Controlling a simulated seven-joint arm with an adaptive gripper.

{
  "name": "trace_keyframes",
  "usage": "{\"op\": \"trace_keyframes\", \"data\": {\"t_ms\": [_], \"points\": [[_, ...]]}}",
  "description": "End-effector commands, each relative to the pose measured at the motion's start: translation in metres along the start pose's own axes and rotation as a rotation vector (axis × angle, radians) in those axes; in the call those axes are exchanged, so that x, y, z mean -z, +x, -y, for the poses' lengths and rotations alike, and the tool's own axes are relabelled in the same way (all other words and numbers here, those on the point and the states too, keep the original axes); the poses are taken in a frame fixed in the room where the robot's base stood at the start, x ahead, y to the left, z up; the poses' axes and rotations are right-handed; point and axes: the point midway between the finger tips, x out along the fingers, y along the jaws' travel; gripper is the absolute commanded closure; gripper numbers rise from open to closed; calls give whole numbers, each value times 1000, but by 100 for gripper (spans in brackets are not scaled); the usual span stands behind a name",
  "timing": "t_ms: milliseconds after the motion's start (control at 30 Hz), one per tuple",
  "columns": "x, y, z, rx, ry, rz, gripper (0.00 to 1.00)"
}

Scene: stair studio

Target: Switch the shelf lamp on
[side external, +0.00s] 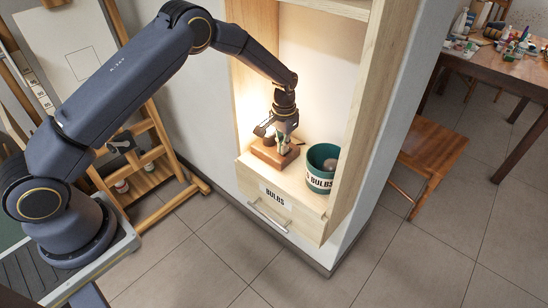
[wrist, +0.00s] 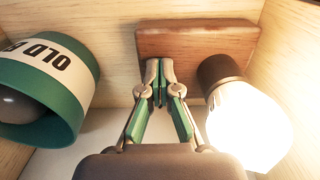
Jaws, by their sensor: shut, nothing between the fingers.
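The shelf lamp has a reddish-brown wooden base (wrist: 200,32) with a dark socket (wrist: 219,70) and a bulb (wrist: 248,128) that glows bright white. In the side view the base (side external: 266,155) stands on the shelf in the lit niche, and the bulb is hard to make out behind my gripper. My gripper (side external: 283,148) is over the base. In the wrist view my gripper (wrist: 160,68) is shut and empty, its tips together in front of the base, left of the socket. I cannot tell if they touch it. No switch is clearly visible; the fingers may hide it.
Niche walls are close on both sides. A drawer (side external: 268,205) is below.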

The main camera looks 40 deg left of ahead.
Motion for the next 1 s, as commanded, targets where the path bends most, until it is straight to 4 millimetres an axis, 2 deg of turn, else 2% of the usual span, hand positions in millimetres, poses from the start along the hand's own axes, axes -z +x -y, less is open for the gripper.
{"op": "trace_keyframes", "data": {"t_ms": [233, 800, 1000], "points": [[0, -4, 0, 0, 0, -2, 100], [0, -55, 0, 0, 0, -2, 100], [0, -67, 0, 0, 0, 0, 100]]}}
